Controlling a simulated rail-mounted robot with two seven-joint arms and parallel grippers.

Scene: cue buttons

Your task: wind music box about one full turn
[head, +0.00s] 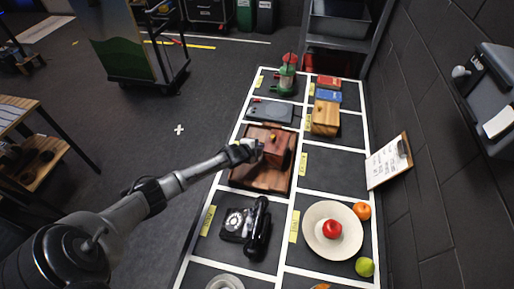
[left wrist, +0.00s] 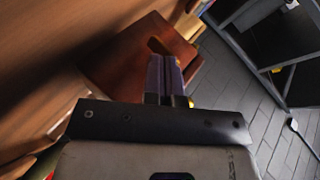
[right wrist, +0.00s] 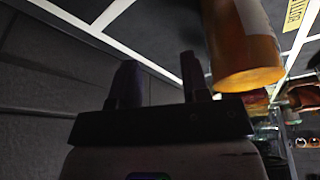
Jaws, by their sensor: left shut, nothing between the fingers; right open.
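The music box appears to be the reddish-brown wooden box (head: 281,149) on a wooden board (head: 247,178) in the middle of the left column of the table. My left gripper (head: 258,149) is at the left side of this box, with its arm reaching in from the left. In the left wrist view the two fingers (left wrist: 168,76) are together with nothing between them, in front of the red-brown box (left wrist: 112,58). Whether they touch the box or its winding key I cannot tell. My right gripper (right wrist: 158,85) shows only in the right wrist view, open and empty.
A black telephone (head: 246,226) stands nearer on the table, and a grey device (head: 270,111) lies behind the board. A plate (head: 318,244) with a red apple is at the near right. An orange-brown object (right wrist: 243,45) is close beside my right gripper.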

